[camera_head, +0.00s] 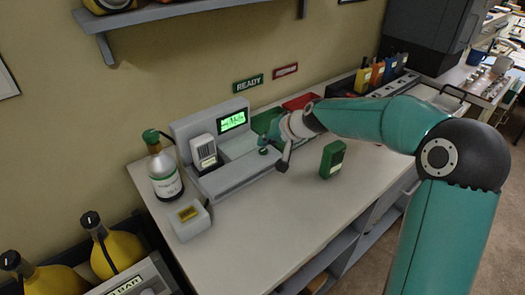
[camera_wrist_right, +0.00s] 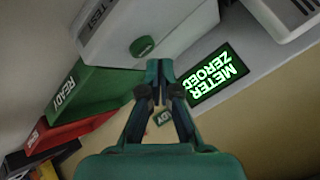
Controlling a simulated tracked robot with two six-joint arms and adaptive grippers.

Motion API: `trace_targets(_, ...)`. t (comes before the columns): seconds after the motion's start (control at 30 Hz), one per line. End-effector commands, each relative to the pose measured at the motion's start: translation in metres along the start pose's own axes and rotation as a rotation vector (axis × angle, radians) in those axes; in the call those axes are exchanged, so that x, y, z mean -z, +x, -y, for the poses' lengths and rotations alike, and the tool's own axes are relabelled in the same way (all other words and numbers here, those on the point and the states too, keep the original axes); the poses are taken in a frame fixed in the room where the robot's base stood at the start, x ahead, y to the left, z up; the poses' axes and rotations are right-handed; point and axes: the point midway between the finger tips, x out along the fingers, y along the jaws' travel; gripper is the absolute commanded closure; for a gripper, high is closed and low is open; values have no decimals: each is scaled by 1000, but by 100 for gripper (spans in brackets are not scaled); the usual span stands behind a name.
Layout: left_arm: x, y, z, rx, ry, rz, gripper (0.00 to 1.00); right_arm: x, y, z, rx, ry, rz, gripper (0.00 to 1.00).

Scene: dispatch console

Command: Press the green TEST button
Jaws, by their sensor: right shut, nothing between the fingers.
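The green TEST button (camera_head: 263,151) is a small round cap on the grey console (camera_head: 236,178). In the right wrist view the button (camera_wrist_right: 142,46) sits on a pale housing marked TEST, up and left of my fingertips. My right gripper (camera_head: 264,141) is shut and empty, close by the button in the head view. In the right wrist view the closed fingertips (camera_wrist_right: 158,70) are apart from the button in the picture; the exact gap is hard to tell. The console's lit green display (camera_head: 233,121) reads METER ZEROED in the right wrist view. My left gripper is not in view.
A handheld meter (camera_head: 204,152) stands on the console. A green device (camera_head: 333,159) stands to the right. Green (camera_wrist_right: 85,105) and red (camera_wrist_right: 65,133) trays lie behind. The front tabletop is clear.

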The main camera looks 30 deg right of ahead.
Motion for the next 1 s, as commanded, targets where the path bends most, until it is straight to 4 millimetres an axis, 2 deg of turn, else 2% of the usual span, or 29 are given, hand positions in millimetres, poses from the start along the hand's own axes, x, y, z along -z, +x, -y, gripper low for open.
trace_targets(0.5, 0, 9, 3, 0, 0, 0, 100, -4, 6, -3, 1, -1, 0, 100)
trace_targets(1.0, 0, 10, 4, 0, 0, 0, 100, -5, 6, -3, 1, -1, 1, 100)
